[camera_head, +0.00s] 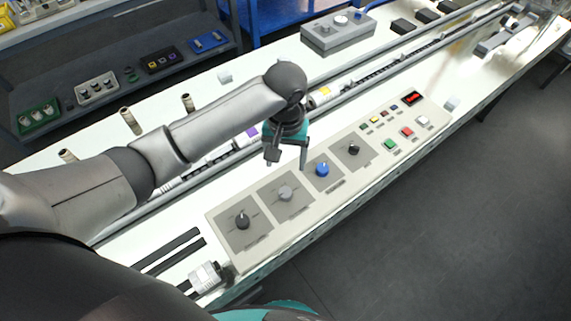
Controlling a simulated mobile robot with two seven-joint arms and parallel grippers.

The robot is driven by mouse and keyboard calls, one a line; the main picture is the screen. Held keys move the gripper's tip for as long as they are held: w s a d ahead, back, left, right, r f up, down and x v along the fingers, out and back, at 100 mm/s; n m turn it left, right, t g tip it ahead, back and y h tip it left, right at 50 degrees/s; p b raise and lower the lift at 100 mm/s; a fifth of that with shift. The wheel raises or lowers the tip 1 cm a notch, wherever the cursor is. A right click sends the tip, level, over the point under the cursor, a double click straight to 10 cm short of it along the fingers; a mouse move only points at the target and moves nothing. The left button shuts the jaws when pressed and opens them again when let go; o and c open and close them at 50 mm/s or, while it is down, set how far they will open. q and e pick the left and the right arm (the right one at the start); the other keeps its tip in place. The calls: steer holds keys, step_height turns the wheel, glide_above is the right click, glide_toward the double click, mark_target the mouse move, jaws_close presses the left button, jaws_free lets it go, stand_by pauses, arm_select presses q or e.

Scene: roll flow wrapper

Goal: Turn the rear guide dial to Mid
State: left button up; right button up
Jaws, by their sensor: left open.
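The control panel (310,206) lies along the table's front edge. It carries a black dial (242,219) at the near left end, then a grey dial (286,192), a blue dial (322,169) and another black dial (353,148). Their labels are too small to read, so I cannot tell which is the rear guide dial or its setting. My left gripper (288,163) is open and empty, pointing down, and appears just above or behind the grey and blue dials. It does not visibly touch any dial. My right gripper is not in view.
The long guide rail (395,68) runs behind the panel. A grey box with knobs (338,35) stands at the back.

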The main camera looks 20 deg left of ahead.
arm_select(q)
glide_above(285, 192)
step_height(285, 192, down, 5)
step_height(285, 192, down, 9)
steer(key=b, duration=0.2)
steer(key=shift+b, duration=0.4)
steer(key=shift+f, duration=0.5)
steer(key=shift+c, duration=0.3)
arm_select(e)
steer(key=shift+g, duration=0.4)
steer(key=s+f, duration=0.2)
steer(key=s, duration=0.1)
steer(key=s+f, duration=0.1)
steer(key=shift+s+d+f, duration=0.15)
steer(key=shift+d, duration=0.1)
arm_select(q)
jaws_close()
